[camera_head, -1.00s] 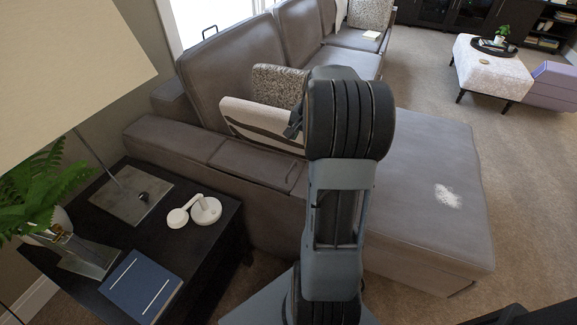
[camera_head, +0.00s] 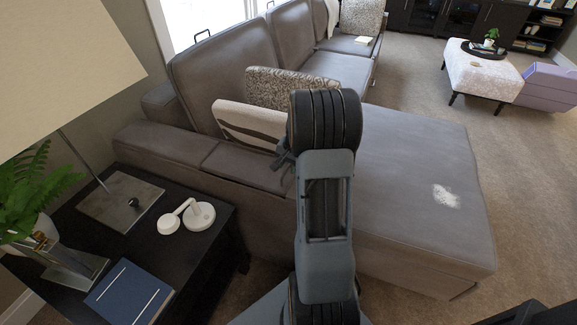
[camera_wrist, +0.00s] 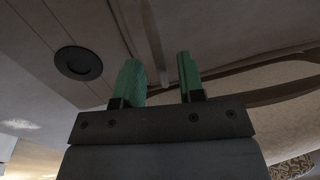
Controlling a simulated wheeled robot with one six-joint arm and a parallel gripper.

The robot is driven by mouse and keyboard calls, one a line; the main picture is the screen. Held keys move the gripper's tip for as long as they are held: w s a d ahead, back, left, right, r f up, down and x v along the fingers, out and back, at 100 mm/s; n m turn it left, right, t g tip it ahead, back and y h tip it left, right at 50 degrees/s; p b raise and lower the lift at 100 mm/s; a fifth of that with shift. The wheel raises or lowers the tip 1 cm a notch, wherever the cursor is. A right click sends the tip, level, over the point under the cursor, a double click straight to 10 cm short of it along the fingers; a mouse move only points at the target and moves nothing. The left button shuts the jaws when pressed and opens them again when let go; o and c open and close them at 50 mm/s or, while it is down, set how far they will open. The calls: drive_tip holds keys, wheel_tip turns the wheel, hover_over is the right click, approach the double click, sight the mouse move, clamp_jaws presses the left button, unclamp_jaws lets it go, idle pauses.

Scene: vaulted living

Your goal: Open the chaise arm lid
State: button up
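The chaise arm lid (camera_head: 245,166) is the grey leather panel on the front part of the sofa arm. It lies closed, flush with the arm behind it. My gripper (camera_head: 283,160) is mostly hidden behind my arm, at the lid's right end. In the wrist view my gripper (camera_wrist: 162,80) shows two green fingers spread apart with a clear gap. A narrow pale bar (camera_wrist: 155,45), which looks like the lid's handle, lies beyond and between the fingertips. I cannot tell whether they touch it.
A striped cream pillow (camera_head: 245,124) and a patterned pillow (camera_head: 270,88) stand close behind the lid. The chaise seat (camera_head: 410,170) lies to the right. A dark side table (camera_head: 205,245) at left holds a lamp, plant, white headphones (camera_head: 188,216) and blue book (camera_head: 130,292).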

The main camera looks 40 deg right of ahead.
clamp_jaws()
idle(0.4)
